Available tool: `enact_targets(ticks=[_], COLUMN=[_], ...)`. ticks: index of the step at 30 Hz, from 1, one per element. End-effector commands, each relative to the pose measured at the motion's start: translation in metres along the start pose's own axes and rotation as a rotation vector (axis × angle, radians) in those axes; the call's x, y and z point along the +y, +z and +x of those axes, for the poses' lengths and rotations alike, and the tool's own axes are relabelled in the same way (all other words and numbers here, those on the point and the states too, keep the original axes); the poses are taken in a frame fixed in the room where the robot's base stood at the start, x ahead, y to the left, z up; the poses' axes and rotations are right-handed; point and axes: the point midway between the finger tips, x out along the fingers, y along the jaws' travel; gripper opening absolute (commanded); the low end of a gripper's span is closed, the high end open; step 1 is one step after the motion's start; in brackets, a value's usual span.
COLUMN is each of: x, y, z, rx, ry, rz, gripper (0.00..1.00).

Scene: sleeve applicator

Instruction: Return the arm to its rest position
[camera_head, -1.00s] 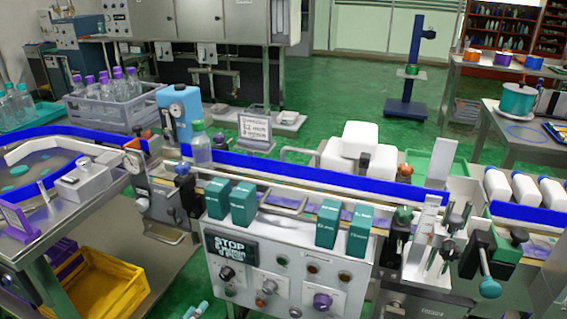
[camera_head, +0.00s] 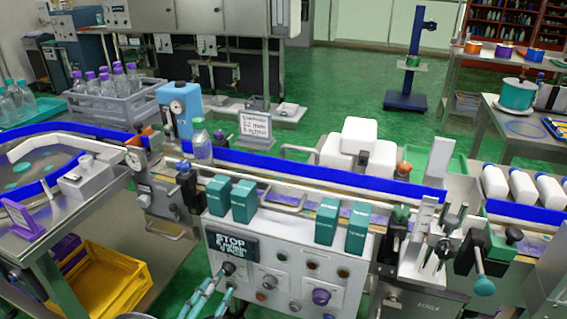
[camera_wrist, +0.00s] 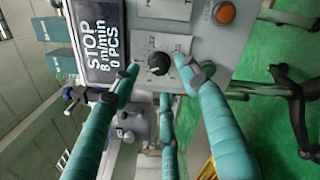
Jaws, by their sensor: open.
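My gripper (camera_head: 222,284) has teal fingers with dark joints and comes up from the bottom edge of the head view, in front of the left part of the control panel (camera_head: 262,275). In the wrist view my gripper (camera_wrist: 158,70) is open and empty, with fingertips apart on either side of a black knob (camera_wrist: 158,63). I cannot tell whether a fingertip touches the knob or panel. The same knob (camera_head: 228,268) shows just above the fingers in the head view. Most of my arm is out of view.
A black display (camera_wrist: 100,38) reading "STOP 8 m/min 0 PCS" sits beside the knob. A conveyor with blue rails (camera_head: 310,174) runs behind the panel. A yellow crate (camera_head: 100,285) stands lower left. Teal boxes (camera_head: 244,201) stand along the panel's top. Green floor lies behind.

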Motion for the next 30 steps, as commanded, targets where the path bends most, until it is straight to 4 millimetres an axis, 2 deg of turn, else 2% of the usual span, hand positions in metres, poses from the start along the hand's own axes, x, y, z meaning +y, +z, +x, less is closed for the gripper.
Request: enact_targets(ticks=[6,12,23,30], x=[0.000,0.000,0.001,0.012], y=[0.000,0.000,0.000,-0.007], z=[0.029,0.038,0.038,0.019], rx=[-0.001,0.000,0.003,0.073], ry=[-0.001,0.001,0.001,0.005], rz=[0.001,0.001,0.002,0.013], gripper=[0.45,0.45,0.45,0.45])
